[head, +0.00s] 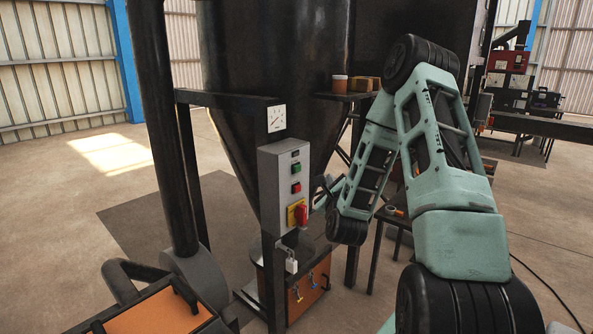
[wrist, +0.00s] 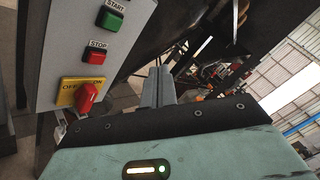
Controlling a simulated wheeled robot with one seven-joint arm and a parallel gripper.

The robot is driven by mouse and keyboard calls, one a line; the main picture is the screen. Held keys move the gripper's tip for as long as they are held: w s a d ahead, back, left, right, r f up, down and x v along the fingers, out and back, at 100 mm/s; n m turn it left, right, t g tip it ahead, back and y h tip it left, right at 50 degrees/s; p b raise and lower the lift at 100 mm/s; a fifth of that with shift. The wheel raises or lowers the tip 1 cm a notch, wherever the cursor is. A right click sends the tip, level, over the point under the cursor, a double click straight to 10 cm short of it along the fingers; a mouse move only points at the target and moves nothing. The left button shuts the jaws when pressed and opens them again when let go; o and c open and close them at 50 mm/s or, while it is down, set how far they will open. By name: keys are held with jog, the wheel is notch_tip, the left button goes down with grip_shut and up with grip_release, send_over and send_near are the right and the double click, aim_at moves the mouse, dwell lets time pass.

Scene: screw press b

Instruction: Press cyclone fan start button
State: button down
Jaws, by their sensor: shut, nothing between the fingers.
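A grey control box (head: 281,190) stands on a dark post in front of the big dark cyclone hopper. Its green button (head: 296,169) sits above a red button (head: 296,187); the wrist view reads START at the green button (wrist: 110,20) and STOP at the red button (wrist: 96,56). Below is a red rotary switch (wrist: 87,97) on a yellow OFF/ON plate. My gripper (wrist: 160,71) is shut and empty. In the wrist view its fingers point past the box's right side, apart from the green button. In the head view the gripper is small beside the box's right edge.
A round gauge (head: 277,118) is above the box, and a padlock (head: 291,265) hangs below it. The dark hopper (head: 270,60) is close behind. A shelf with an orange-brown jar (head: 339,84) and a stool (head: 393,218) are near my arm.

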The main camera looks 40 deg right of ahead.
jog(key=w, duration=0.8)
jog(key=shift+w+a+p, duration=0.25)
jog(key=shift+a+p, duration=0.05)
jog(key=shift+w, duration=0.1)
dwell(1.7)
jog(key=shift+w+b, duration=0.3)
jog(key=shift+w, duration=0.05)
jog(key=shift+w, duration=0.4)
dwell(0.7)
dwell(0.3)
jog(key=shift+s+b, duration=0.5)
jog(key=shift+s, duration=0.35)
jog(key=shift+s+d+b, duration=0.15)
jog(key=shift+s+b, duration=0.35)
jog(key=shift+s, duration=2)
